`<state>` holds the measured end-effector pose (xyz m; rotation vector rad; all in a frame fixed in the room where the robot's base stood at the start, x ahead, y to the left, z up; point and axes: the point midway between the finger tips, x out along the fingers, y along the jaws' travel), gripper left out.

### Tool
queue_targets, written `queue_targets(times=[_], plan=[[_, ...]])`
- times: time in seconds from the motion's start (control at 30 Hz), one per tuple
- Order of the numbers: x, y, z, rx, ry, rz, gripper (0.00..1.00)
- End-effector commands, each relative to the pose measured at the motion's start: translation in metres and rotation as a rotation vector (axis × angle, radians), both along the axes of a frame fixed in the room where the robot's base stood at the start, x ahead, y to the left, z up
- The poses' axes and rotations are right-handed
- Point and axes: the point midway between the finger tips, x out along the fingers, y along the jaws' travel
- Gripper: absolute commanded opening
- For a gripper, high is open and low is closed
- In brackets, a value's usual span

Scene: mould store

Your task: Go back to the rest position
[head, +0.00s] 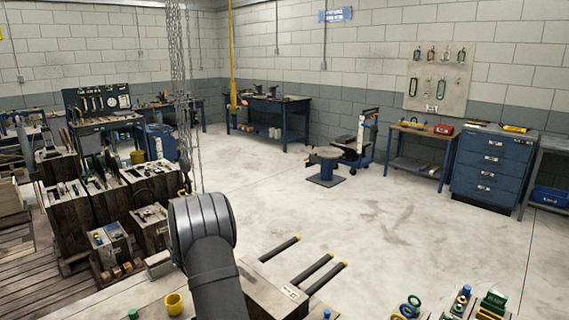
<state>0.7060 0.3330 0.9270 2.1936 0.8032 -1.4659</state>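My arm's dark grey links rise from the bottom edge, left of centre, in the head view and end in a thick rounded joint. My gripper does not show; it is hidden behind the arm or outside the picture. I cannot see whether it holds anything.
Near my arm are a yellow cup (174,304), a block (262,292) beside dark yellow-tipped rods (312,271), and small green and blue parts (492,304). Wooden mould boxes (75,215) and hanging chains (184,100) are left. The concrete floor (400,230) has a broad clear area.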

Motion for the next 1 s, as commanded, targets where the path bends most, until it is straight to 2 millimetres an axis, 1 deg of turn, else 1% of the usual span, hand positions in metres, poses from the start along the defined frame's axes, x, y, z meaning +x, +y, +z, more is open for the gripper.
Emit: queue_targets(times=[0.03,0.5,0.8,1.0], plan=[[0.006,-0.010,0.000,0.000,0.000,-0.015,0.81],[0.046,-0.095,-0.002,0.000,0.000,-0.136,0.81],[0.066,-0.152,-0.002,0.001,-0.001,-0.214,0.81],[0.075,-0.186,-0.003,0.000,0.000,-0.261,0.81]])
